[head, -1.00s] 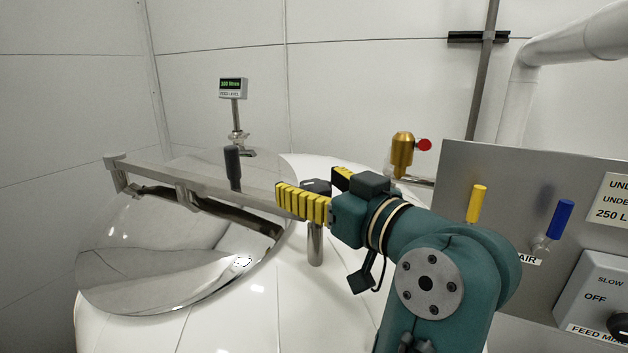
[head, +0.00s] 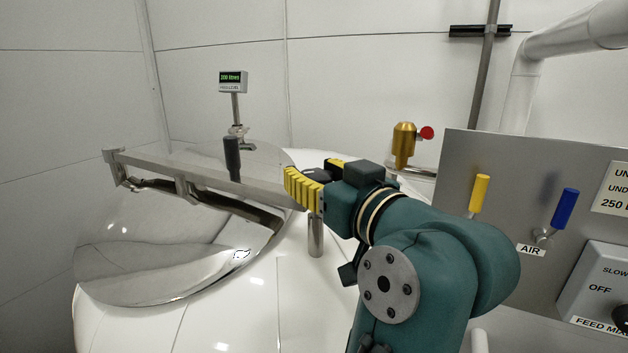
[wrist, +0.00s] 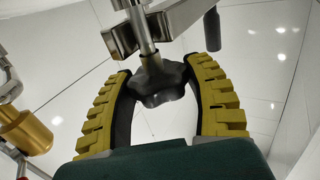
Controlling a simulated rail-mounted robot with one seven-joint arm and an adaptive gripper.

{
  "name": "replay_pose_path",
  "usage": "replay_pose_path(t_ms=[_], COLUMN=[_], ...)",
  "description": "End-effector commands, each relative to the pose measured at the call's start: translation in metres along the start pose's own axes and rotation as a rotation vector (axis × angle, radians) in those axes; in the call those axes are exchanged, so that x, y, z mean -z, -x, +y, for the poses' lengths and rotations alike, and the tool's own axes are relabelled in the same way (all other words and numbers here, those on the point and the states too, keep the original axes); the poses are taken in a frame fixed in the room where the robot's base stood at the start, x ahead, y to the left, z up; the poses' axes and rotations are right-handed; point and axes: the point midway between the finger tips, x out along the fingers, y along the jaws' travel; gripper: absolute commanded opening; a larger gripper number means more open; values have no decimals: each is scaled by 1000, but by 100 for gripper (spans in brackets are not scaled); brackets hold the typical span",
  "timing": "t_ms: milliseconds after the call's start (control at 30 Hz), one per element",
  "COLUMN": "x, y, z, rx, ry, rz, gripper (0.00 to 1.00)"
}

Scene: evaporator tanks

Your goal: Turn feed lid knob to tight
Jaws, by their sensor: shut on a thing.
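The feed lid knob (wrist: 162,82) is dark and lobed and sits on a metal rod in the wrist view. In the head view the knob (head: 318,175) shows only partly, between the yellow fingers at the right end of the lid's metal bar. My gripper (head: 308,174) reaches in from the right and is shut on the knob. In the wrist view my gripper (wrist: 161,68) has one ribbed yellow finger on each side of it. The shiny round feed lid (head: 170,262) lies under the bar (head: 205,181) on the white tank. The knob's tightness cannot be seen.
A black upright handle (head: 232,158) stands on the bar, with a level display (head: 233,82) behind it. A brass valve with a red knob (head: 404,145) is behind my arm. A grey panel (head: 500,190) with yellow and blue levers stands at the right.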

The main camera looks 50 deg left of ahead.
Motion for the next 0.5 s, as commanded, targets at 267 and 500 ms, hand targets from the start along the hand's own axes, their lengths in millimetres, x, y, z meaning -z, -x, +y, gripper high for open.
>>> replay_pose_path(t_ms=[267,500], x=[-1,1], y=[0,0], z=[-2,-2], rx=[-219,-422], ry=[5,3], rz=[5,5], gripper=[19,19])
